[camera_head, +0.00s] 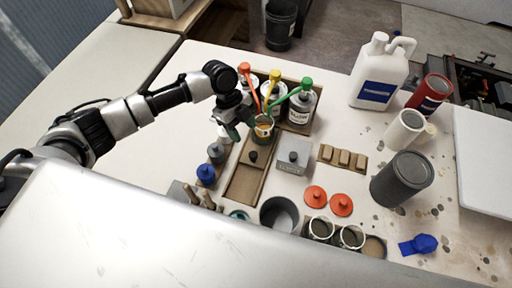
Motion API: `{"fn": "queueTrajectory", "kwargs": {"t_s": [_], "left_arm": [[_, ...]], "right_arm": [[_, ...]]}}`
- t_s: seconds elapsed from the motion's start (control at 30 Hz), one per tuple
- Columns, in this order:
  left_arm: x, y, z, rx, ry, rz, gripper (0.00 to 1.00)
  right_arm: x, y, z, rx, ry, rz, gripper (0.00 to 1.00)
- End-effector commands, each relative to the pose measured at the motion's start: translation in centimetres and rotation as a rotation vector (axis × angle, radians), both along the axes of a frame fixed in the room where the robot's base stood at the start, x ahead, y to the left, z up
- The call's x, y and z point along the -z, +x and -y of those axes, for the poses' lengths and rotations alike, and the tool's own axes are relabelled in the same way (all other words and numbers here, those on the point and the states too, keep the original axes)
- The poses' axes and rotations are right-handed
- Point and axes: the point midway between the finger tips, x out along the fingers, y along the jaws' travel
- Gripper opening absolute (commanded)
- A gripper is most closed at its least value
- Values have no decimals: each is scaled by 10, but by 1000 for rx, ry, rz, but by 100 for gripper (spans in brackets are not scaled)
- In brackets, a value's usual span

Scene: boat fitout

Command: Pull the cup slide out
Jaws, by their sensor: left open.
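The cup slide, as far as I can tell, is the narrow wooden piece (262,165) with a dark knob (253,156), lying in a long wooden channel (243,187). A small clear cup (264,130) with orange-brown contents stands at its far end, below the bottles. My left gripper (241,127) is open, with greenish fingers just left of the cup; I cannot tell if they touch it. The gripper is beyond the knob and apart from it. My right gripper is out of view.
Pump bottles (301,107) with red, yellow and green tops stand behind the cup. A grey box (292,158) with a knob sits right of the channel. Small dark and blue knobbed pieces (206,172) stand left. A dark grey can (401,179) and white jug (382,75) stand right.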

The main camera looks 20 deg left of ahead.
Motion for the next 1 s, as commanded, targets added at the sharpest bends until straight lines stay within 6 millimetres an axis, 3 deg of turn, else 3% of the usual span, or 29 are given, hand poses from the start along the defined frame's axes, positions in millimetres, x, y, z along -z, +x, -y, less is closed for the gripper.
{"fn": "queueTrajectory", "kwargs": {"t_s": [0.3, 0.6, 1.0], "left_arm": [[47, -10, 20, 0, -2, -6, 53], [88, -17, 36, -1, -2, -2, 53], [96, -18, 38, 0, -1, 0, 53]], "right_arm": [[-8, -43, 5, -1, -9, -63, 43], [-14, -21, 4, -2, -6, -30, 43], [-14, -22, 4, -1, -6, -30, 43]]}}
